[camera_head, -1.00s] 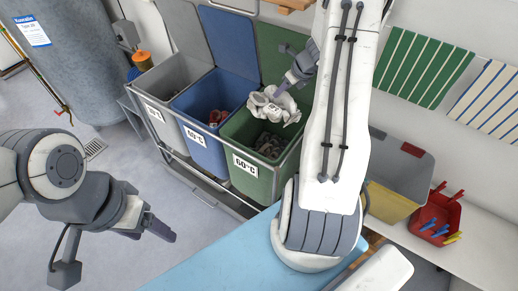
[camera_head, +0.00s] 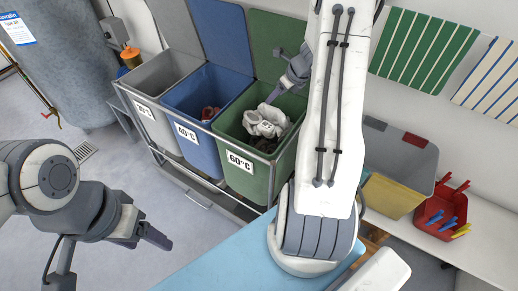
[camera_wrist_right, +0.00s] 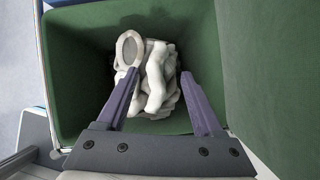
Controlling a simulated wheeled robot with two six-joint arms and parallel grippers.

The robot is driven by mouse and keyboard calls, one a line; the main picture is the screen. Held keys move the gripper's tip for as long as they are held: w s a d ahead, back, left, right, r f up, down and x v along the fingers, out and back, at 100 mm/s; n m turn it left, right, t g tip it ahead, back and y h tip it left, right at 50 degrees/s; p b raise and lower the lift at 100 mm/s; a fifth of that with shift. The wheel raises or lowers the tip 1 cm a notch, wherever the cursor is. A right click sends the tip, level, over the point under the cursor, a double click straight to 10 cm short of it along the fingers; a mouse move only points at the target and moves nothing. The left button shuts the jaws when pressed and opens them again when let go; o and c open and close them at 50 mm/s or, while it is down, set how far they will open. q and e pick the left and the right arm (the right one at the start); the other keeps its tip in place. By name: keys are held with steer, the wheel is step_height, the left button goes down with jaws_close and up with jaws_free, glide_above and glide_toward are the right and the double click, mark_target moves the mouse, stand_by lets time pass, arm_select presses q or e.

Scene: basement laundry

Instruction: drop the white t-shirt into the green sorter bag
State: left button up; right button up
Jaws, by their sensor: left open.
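The white t-shirt (camera_head: 266,121) lies crumpled inside the green sorter bag (camera_head: 262,182), below the rim. In the right wrist view the t-shirt (camera_wrist_right: 158,82) is bunched inside the green bag (camera_wrist_right: 75,75), with grey-white cloth around it. My right gripper (camera_wrist_right: 160,78) points down over the bag's mouth with its two purple fingers spread apart. In the head view the right gripper (camera_head: 276,93) is at the bag's opening, just above the t-shirt, partly hidden by my arm. My left gripper (camera_head: 157,238) is open and empty over the floor at the left.
A blue bag (camera_head: 200,148) and a grey bag (camera_head: 165,77) stand left of the green one in the same frame. A light blue surface (camera_head: 225,262) is in front.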

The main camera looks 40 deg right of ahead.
steer(key=p+v, duration=0.2)
steer(key=v, duration=0.8)
steer(key=shift+r, duration=0.2)
steer(key=shift+s, duration=0.15)
